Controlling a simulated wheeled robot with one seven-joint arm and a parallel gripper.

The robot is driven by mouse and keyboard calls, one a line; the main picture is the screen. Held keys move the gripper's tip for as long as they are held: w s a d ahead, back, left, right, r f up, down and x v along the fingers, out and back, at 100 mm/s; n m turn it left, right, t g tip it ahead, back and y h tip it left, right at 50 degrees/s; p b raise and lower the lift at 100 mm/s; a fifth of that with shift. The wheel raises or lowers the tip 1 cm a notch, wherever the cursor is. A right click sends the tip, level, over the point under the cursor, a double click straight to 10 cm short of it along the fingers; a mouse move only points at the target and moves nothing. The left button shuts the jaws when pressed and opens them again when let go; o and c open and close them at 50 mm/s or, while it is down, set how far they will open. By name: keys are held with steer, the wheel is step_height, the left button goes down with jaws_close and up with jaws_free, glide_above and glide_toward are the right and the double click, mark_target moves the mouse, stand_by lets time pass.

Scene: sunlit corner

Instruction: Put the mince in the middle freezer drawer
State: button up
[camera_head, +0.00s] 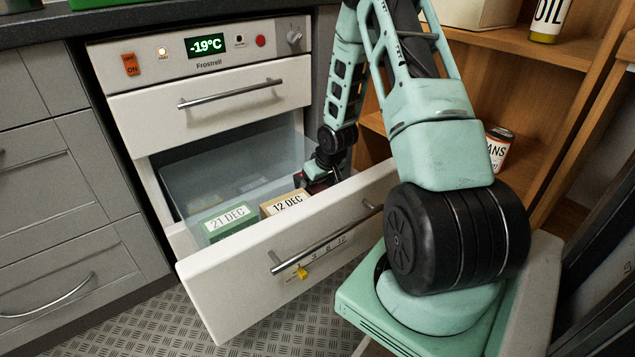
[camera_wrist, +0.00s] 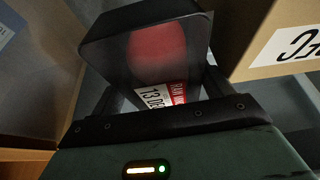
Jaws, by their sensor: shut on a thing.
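The middle freezer drawer (camera_head: 235,279) is pulled out, with its front panel and bar handle facing me. My gripper (camera_head: 317,178) is low inside its right end. It is shut on the mince (camera_wrist: 158,50), a dark tray with a red round patch under its cover. A red-and-white label with "13 DEC" shows on the pack in the wrist view. In the head view only a small dark red part of the pack shows. I cannot tell whether the pack touches the drawer floor.
In the drawer, a green box (camera_head: 228,222) marked "21 DEC" and a tan box (camera_head: 286,202) marked "12 DEC" stand left of my gripper. The upper drawer (camera_head: 215,98) is shut. Wooden shelves (camera_head: 520,48) with a can (camera_head: 499,149) stand at the right.

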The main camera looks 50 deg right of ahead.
steer(key=o, duration=0.9)
steer(key=shift+o, duration=0.2)
steer(key=shift+r, duration=0.15)
